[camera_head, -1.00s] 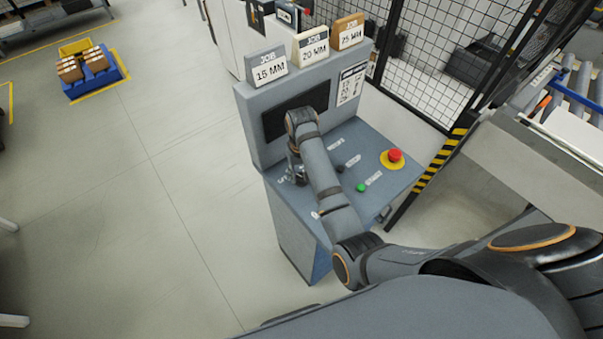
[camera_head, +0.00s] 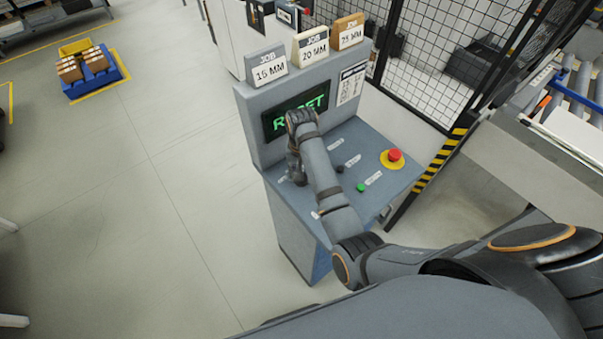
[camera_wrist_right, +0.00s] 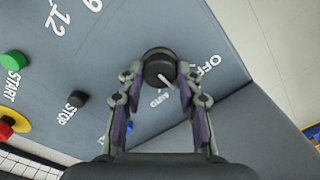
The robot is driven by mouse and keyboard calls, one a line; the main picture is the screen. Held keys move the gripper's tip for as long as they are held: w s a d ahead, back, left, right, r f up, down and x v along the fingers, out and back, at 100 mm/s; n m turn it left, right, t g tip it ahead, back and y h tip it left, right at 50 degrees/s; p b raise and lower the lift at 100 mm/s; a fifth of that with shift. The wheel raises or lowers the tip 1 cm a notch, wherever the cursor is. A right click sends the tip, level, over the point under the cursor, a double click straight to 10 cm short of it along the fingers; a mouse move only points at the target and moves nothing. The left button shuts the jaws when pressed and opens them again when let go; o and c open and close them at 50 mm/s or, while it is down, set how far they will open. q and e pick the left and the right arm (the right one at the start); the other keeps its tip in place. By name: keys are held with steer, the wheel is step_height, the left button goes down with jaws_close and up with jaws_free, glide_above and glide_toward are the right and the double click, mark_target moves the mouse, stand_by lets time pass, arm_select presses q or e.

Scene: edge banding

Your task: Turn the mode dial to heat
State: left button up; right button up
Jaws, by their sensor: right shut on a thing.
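The mode dial (camera_wrist_right: 158,56) is a round black knob with a white pointer line on the sloped grey control panel (camera_wrist_right: 215,45). The pointer aims to the lower right in the right wrist view, close to the AUTO label (camera_wrist_right: 157,98). The OFF label (camera_wrist_right: 199,67) is to the right of the knob. No HEAT label can be read. My right gripper (camera_wrist_right: 160,76) is shut on the dial, one finger on each side. In the head view my right gripper (camera_head: 297,177) is over the panel's left part, and my wrist hides the dial. My left gripper is not in view.
A black STOP button (camera_wrist_right: 78,99), a green START button (camera_wrist_right: 12,60) and a red emergency button (camera_head: 395,155) share the panel. The screen (camera_head: 280,122) shows green letters, partly covered by my arm. Job blocks (camera_head: 267,67) stand on top.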

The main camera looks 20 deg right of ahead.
steer(key=o, duration=1.2)
steer(key=shift+c, duration=0.2)
